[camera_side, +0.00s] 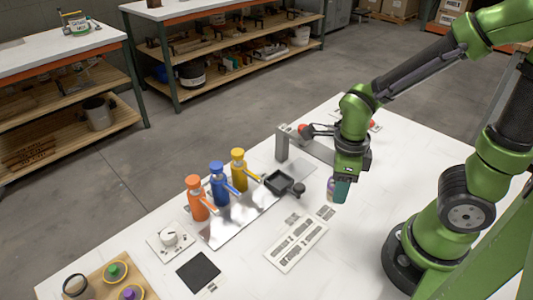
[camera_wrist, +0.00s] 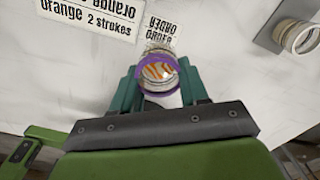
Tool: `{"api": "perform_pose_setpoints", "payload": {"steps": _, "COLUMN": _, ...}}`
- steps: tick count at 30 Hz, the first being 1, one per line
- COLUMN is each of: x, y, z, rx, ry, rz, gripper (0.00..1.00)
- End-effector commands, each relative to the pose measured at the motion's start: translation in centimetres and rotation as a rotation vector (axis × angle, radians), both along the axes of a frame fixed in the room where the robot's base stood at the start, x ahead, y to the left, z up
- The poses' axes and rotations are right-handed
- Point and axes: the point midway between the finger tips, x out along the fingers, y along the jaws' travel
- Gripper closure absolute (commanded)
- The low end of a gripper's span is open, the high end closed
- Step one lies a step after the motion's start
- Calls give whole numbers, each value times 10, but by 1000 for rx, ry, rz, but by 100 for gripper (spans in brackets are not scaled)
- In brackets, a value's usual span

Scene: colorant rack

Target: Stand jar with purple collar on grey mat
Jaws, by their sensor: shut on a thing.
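My gripper (camera_side: 341,191) is shut on the jar with the purple collar (camera_side: 330,188), above the white table to the right of the printed cards. In the wrist view the jar (camera_wrist: 160,70) sits between the green fingers, seen from its top, with orange streaks inside the purple ring. Much of the jar is hidden by the fingers. A dark grey square mat (camera_side: 198,271) lies bare near the table's front left, well away from my gripper.
A black tray (camera_side: 284,184), printed card (camera_side: 297,242) and white dial (camera_side: 168,237) lie nearby. A wooden board (camera_side: 103,284) holds green and purple round pieces.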

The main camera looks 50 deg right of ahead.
Motion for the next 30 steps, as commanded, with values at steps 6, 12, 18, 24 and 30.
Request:
{"api": "perform_pose_setpoints", "payload": {"steps": 6, "x": -1, "y": 0, "z": 37, "rx": 2, "ry": -11, "rz": -1, "gripper": 91}}
{"api": "perform_pose_setpoints", "payload": {"steps": 12, "x": -2, "y": 0, "z": 78, "rx": 0, "ry": -8, "rz": -2, "gripper": 91}}
{"api": "perform_pose_setpoints", "payload": {"steps": 18, "x": -2, "y": -1, "z": 104, "rx": -1, "ry": -5, "rz": -1, "gripper": 91}}
{"api": "perform_pose_setpoints", "payload": {"steps": 24, "x": 2, "y": -2, "z": 121, "rx": 1, "ry": 0, "rz": -2, "gripper": 91}}
{"api": "perform_pose_setpoints", "payload": {"steps": 30, "x": 23, "y": -13, "z": 126, "rx": 12, "ry": 2, "rz": -5, "gripper": 91}}
